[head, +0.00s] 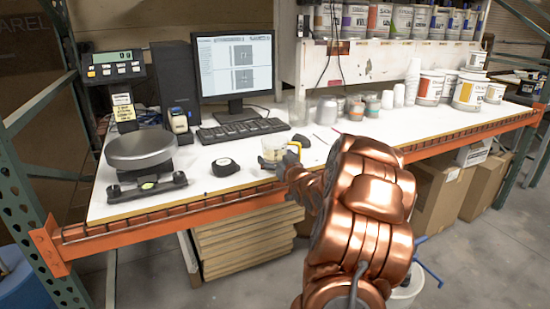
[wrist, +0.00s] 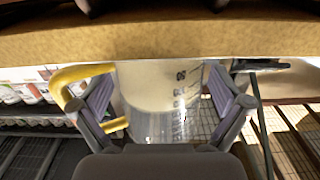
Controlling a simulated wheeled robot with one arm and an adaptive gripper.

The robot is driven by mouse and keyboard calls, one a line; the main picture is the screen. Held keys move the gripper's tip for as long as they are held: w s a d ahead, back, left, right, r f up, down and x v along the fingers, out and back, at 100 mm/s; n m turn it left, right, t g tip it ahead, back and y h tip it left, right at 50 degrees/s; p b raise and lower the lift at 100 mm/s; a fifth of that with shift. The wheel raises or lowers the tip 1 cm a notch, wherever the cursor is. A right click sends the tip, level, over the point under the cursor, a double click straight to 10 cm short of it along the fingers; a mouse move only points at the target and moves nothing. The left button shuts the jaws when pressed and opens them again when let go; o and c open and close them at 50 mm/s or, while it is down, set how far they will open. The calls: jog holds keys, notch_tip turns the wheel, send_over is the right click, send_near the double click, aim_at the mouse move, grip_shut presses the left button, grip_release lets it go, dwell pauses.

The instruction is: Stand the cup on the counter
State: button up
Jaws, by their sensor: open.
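The cup (head: 273,149) is a clear measuring cup with a yellow handle, at the front part of the white counter (head: 233,182), right of the black tape measure. It looks upright and at the counter surface; the head view does not show clearly whether its base touches. In the wrist view the cup (wrist: 160,105) is between my two fingers, with printed marks on its wall and the yellow handle (wrist: 66,85) to the left. My gripper (head: 287,165) is open around the cup, reaching in from the front right; it also shows in the wrist view (wrist: 160,88). My arm hides some counter.
A tape measure (head: 225,167) and a scale (head: 141,150) are to the left. A keyboard (head: 242,130) and monitor (head: 235,65) are behind. Small cups and paint tubs (head: 430,88) line the back right. The orange front beam (head: 150,232) edges the counter.

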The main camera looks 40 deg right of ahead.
jog(key=shift+s+r, duration=0.1)
jog(key=shift+r, duration=0.05)
jog(key=b+v, duration=0.1)
jog(key=v, duration=1)
jog(key=shift+s+a, duration=0.2)
jog(key=shift+s, duration=0.15)
